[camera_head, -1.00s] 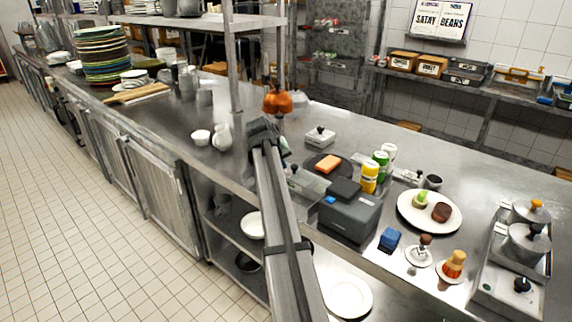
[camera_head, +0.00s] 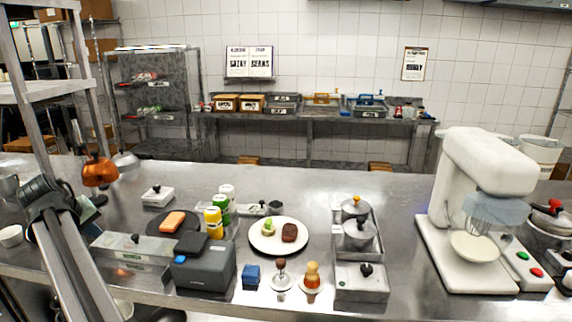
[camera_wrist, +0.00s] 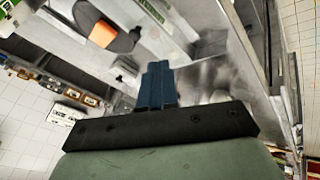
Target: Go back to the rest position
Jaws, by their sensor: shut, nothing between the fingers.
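My gripper shows in the wrist view with its blue-grey fingers (camera_wrist: 157,85) together and nothing between them. In the head view, the dark end of my arm is at the left, over the counter (camera_head: 400,215). It is in front of and left of the copper kettle-like pot (camera_head: 100,171). The fingertips cannot be made out in the head view. In the wrist view, the picture is tilted, and an orange block (camera_wrist: 102,34) on a dark round board lies beyond the fingers to the upper left.
A white plate (camera_head: 262,239) with food, a dark grey box (camera_head: 204,268), a clear-lidded container (camera_head: 125,262), spice jars and lidded pans stand on the counter. A white stand mixer (camera_head: 462,170) is at the right. A shelf upright (camera_head: 32,95) rises near my arm.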

